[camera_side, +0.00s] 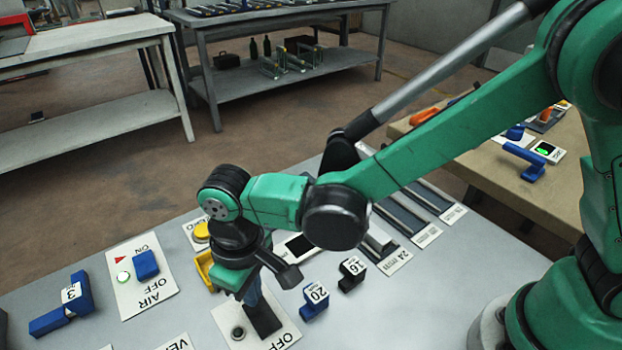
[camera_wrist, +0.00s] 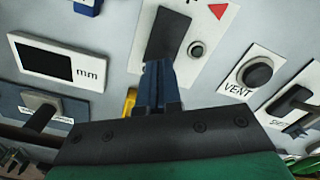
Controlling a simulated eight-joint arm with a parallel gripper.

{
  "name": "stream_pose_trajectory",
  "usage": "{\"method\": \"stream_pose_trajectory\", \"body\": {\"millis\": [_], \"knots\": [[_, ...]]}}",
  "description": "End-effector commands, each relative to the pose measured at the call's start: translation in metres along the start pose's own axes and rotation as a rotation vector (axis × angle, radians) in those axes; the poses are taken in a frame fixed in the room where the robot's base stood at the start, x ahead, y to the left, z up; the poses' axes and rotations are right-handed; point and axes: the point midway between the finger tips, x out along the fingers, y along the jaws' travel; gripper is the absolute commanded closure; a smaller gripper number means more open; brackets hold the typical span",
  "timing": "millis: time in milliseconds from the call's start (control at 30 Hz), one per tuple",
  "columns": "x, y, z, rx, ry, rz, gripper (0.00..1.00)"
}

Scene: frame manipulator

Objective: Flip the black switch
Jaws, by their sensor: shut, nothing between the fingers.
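The black switch (camera_side: 263,320) is a dark rocker on a white plate marked OFF (camera_side: 285,338), near the bottom middle of the side view. In the wrist view the switch (camera_wrist: 168,36) sits at the top middle, with a round dark green indicator (camera_wrist: 196,48) and a red triangle (camera_wrist: 218,10) on its plate. My gripper (camera_side: 253,296) points down at the switch with its blue fingers together and nothing between them. In the wrist view its fingertips (camera_wrist: 158,64) overlap the near end of the switch. I cannot tell whether they touch it.
A blue switch (camera_side: 146,264) on the AIR plate lies left. Blocks marked 20 (camera_side: 314,301) and 16 (camera_side: 351,273) stand close on the right. A blue 3 part (camera_side: 72,297) is far left. The mm display (camera_wrist: 60,63) and VENT knob (camera_wrist: 258,74) flank the switch.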

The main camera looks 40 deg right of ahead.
Motion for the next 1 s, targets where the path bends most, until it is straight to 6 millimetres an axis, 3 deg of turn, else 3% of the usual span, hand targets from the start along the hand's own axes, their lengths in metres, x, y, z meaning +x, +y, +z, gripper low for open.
{"method": "stream_pose_trajectory", "body": {"millis": [1000], "knots": [[0.015,0.000,0.000,0.000,0.000,0.000,1.00]]}}
